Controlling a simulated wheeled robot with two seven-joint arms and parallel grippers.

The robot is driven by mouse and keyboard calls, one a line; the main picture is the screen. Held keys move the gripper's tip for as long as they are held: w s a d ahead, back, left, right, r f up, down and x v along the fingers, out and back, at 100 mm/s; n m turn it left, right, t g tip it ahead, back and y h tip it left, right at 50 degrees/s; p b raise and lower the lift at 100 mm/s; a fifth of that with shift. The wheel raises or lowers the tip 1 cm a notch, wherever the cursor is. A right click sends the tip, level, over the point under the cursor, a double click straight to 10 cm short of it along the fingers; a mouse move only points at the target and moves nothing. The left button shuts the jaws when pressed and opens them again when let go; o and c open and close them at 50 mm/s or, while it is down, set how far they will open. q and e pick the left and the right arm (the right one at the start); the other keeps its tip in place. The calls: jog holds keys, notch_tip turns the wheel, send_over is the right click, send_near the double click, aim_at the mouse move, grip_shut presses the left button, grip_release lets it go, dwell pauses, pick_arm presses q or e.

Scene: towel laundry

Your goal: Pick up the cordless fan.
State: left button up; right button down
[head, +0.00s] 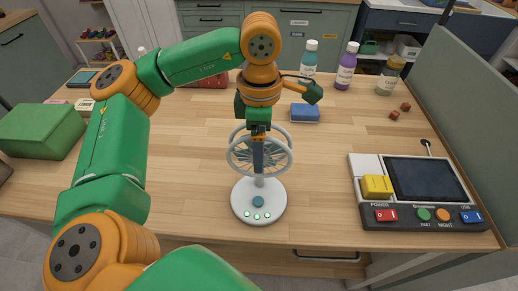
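The cordless fan (258,200) stands upright on the wooden table near its front edge. It has a white round base with green lights and a teal button, and a pale round cage on top. My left arm comes in from the left, arches over the table and points down. My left gripper (258,158) is at the fan's cage, with its dark fingers overlapping the cage's middle. I cannot tell whether the fingers are shut on it. The gripper hides part of the cage. My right gripper is not in view.
A control panel (472,221) with a screen and coloured buttons stands right of the fan. A blue sponge (305,113) and several bottles (346,70) are behind it. A green box (42,131) is at the left. The table between fan and panel is clear.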

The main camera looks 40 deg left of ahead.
pick_arm(q)
grip_shut()
dwell(0.4)
jog(key=shift+r, duration=0.1)
